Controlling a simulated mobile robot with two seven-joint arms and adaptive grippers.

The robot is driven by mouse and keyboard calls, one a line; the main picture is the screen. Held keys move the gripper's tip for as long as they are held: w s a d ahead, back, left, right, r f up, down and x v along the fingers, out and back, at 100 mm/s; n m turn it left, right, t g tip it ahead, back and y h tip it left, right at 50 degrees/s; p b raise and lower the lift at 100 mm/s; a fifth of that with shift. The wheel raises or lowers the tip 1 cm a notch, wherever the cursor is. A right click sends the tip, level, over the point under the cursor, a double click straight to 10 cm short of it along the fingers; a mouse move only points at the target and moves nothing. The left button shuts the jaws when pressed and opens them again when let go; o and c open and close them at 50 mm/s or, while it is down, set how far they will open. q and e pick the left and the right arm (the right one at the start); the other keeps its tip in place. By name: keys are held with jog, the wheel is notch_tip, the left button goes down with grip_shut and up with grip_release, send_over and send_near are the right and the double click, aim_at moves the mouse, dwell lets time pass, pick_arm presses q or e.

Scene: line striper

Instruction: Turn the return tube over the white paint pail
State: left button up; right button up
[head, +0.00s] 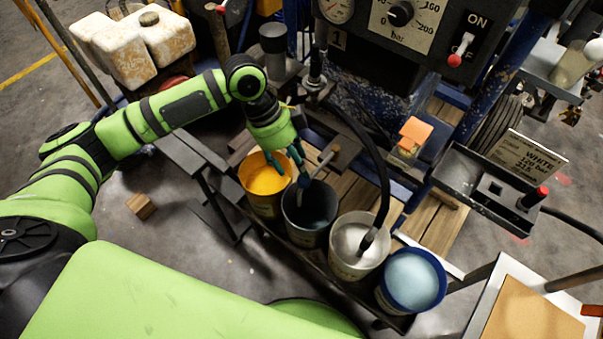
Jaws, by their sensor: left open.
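The white paint pail (345,264) stands in the row of pails at the lower middle, with pale paint inside. A thick black hose (380,185) curves down into it. The return tube (304,181) appears as a short grey spout, its lower end over the dark pail (300,235), left of the white one. My left gripper (290,163) is open, fingers pointing down beside the tube, above the edge between the yellow and dark pails. Whether a finger touches the tube I cannot tell. My right gripper is out of view.
A yellow pail (262,203) stands left of the dark pail and a blue pail (402,303) right of the white one. The control panel (410,40) rises behind.

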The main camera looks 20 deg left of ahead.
aim_at(301, 178)
pick_arm(q)
jog(key=shift+w+a+x, duration=0.1)
jog(key=shift+w+x, duration=0.05)
jog(key=shift+x, duration=1.35)
jog(key=shift+w+a+x, duration=0.1)
jog(key=shift+x, duration=1.35)
grip_shut()
